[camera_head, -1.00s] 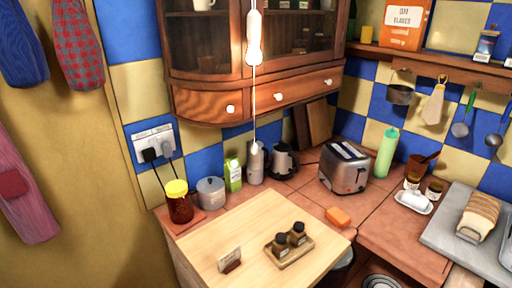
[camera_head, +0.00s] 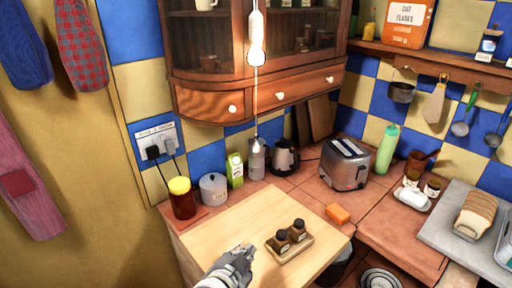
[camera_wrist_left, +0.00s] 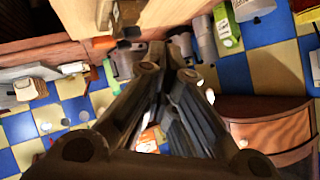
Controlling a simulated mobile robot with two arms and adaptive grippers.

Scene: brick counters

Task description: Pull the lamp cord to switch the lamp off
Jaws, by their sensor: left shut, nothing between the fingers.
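The lamp (camera_head: 257,40) is a white fitting hanging in front of the wall cabinet. Its thin white cord (camera_head: 255,100) hangs straight down and ends in a small white pull knob (camera_head: 256,145), seen in front of the back counter items. My left gripper (camera_head: 248,252) is low over the front of the wooden board, below the knob in the picture and apart from it. It is shut and empty. In the left wrist view its dark fingers (camera_wrist_left: 170,52) fill the middle; I cannot surely pick out the cord there. My right gripper is not in view.
Behind stand a yellow-lidded jar (camera_head: 182,200), a grey pot (camera_head: 213,189), a green carton (camera_head: 235,171) and a toaster (camera_head: 345,165). The cabinet (camera_head: 250,95) overhangs the counter.

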